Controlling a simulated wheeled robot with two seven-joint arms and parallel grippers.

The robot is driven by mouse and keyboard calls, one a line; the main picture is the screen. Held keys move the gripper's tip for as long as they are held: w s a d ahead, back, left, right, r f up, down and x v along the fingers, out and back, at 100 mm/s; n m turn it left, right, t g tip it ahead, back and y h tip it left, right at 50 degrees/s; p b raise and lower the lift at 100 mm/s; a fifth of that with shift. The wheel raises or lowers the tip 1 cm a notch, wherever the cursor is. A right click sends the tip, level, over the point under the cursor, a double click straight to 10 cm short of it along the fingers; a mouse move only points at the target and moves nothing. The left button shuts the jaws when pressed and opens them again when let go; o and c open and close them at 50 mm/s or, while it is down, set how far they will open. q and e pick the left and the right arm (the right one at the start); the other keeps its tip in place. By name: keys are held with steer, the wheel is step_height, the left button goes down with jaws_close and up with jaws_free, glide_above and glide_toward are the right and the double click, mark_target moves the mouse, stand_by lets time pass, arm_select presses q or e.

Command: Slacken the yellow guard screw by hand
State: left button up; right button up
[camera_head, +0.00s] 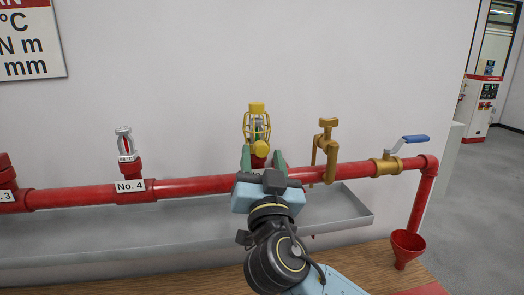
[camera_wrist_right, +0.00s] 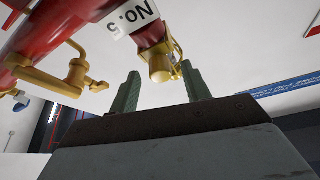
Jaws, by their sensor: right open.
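The yellow guard (camera_head: 257,120) is a wire cage around the sprinkler head on the red pipe, with a yellow block on top. The yellow guard screw (camera_head: 261,147) is a round knob low on its front. In the right wrist view the screw (camera_wrist_right: 160,69) is a short yellow cylinder seen beyond the fingertips and roughly between them. My right gripper (camera_head: 262,157) is open, its green fingers to the left and right of the screw. The right wrist view also shows the open gripper (camera_wrist_right: 161,84), with nothing held. Contact cannot be told. My left gripper is not in view.
The red pipe (camera_head: 196,187) runs along the wall above a grey trough (camera_head: 120,233). A brass valve (camera_head: 328,148) and a blue-handled valve (camera_head: 387,164) are on the right. Sprinkler No. 4 (camera_head: 125,145) stands left. A red funnel (camera_head: 407,246) is at the lower right.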

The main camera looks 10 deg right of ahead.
steer(key=shift+w+r, duration=0.15)
steer(key=shift+w, duration=0.35)
steer(key=c, duration=1)
